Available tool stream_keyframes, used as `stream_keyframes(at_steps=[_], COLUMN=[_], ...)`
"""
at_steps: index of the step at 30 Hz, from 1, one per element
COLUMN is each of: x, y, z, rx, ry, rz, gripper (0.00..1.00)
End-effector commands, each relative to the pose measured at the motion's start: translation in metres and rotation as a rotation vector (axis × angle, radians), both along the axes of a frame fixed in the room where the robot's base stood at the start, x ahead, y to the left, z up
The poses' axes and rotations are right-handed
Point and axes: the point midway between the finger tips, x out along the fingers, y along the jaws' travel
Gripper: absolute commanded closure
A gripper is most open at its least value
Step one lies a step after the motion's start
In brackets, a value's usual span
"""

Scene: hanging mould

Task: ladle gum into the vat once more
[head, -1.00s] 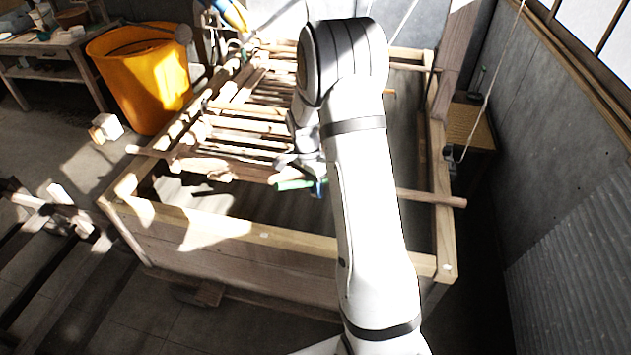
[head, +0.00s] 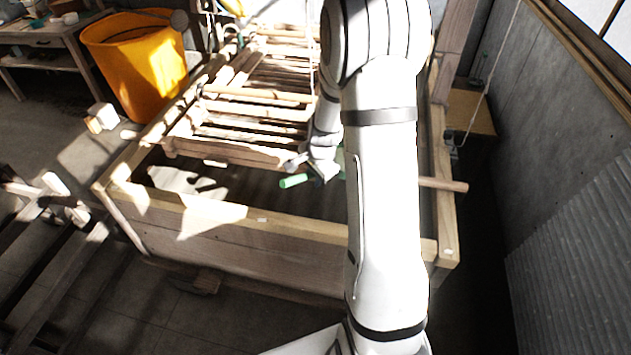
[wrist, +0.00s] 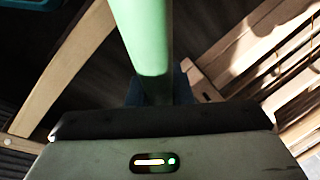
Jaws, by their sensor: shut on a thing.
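My gripper (head: 322,172) is shut on a green handle (head: 294,181), which sticks out to the left in the head view. In the wrist view the green handle (wrist: 147,38) runs up from between the jaws and leaves at the top edge. The ladle's bowl cannot be made out in either view. The large wooden vat (head: 215,215) stands below, and my gripper is over its open inside, towards the right. The slatted wooden mould (head: 245,104) is over the vat's far part, beyond and left of my gripper. I cannot make out any gum.
An orange tub (head: 140,75) stands left of the vat, with a workbench (head: 45,42) behind it. A wooden bar (head: 445,185) crosses the vat's right wall. A cord (head: 488,85) hangs near the grey wall at right. Timber rails (head: 45,265) lie at lower left.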

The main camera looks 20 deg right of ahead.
Motion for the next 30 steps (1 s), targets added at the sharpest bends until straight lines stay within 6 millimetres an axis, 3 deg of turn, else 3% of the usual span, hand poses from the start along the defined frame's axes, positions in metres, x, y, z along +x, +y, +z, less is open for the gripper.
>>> stream_keyframes(at_steps=[30], x=[-0.0045], y=[-0.0035], z=[-0.0023], rx=[0.043], ry=[-0.171], rz=[-0.004], gripper=[1.0])
